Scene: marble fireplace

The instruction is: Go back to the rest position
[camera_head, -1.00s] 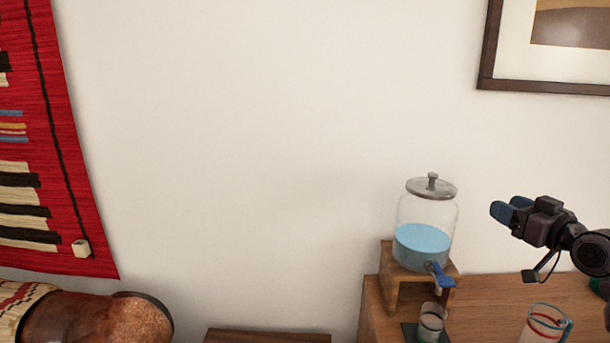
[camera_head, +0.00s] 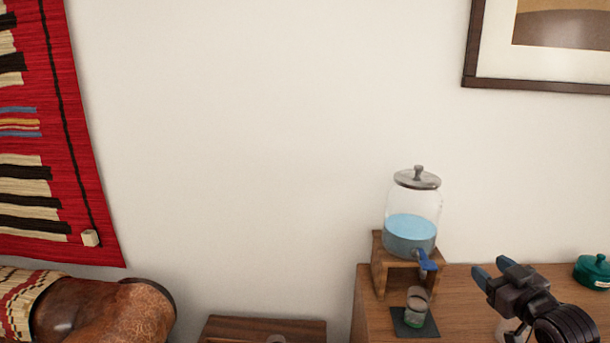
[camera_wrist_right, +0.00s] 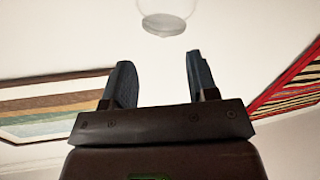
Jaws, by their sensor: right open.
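My right gripper (camera_head: 491,270) is at the lower right of the head view, over the wooden cabinet. It also shows in the right wrist view (camera_wrist_right: 158,82), its two dark blue fingers apart with nothing between them. A glass dispenser (camera_head: 411,215) with blue liquid, a metal lid and a blue tap stands on a wooden stand, to the left of the gripper. A small glass (camera_head: 416,307) with some liquid stands on a dark mat (camera_head: 402,329) below the tap. My left gripper is not in view.
The wooden cabinet top (camera_head: 457,297) bears these things and a green lidded pot (camera_head: 592,271). Another glass is mostly hidden behind my right gripper. A brown leather piece (camera_head: 105,312), a low wooden surface (camera_head: 225,327), a red woven hanging (camera_head: 70,130) and a framed picture (camera_head: 475,60) are around.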

